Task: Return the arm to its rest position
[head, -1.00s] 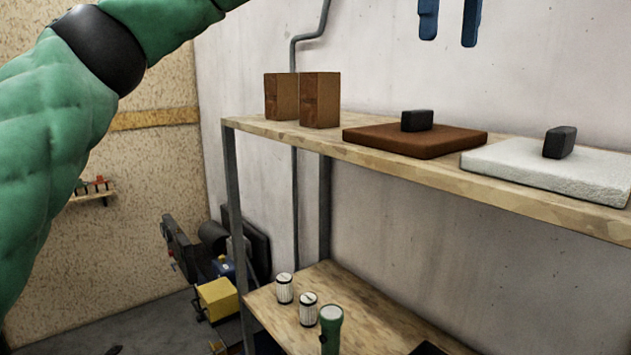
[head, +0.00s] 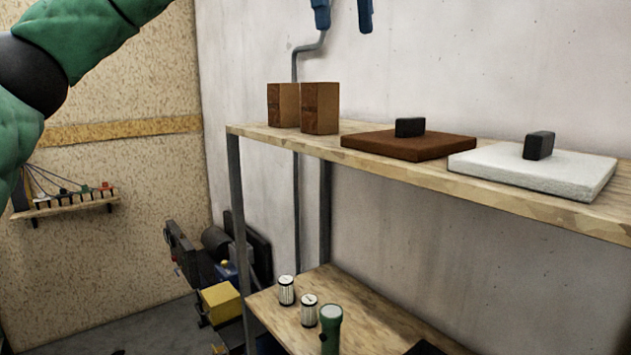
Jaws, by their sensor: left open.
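My left arm (head: 75,40) is green with a black band and comes in at the top left. My left gripper (head: 343,13) shows only as two blue fingers at the top edge. They are apart, with nothing visible between them, above the upper shelf and in front of the pale wall. The rest of that gripper is cut off by the frame. My right gripper is not in view.
The wooden upper shelf (head: 400,178) holds two brown blocks (head: 320,108), a brown pad (head: 380,144) and a white pad (head: 570,175), each pad under a black block. Below, a lower shelf (head: 365,325) holds two white cylinders (head: 287,290) and a green flashlight (head: 330,335). The air above the shelf is largely clear.

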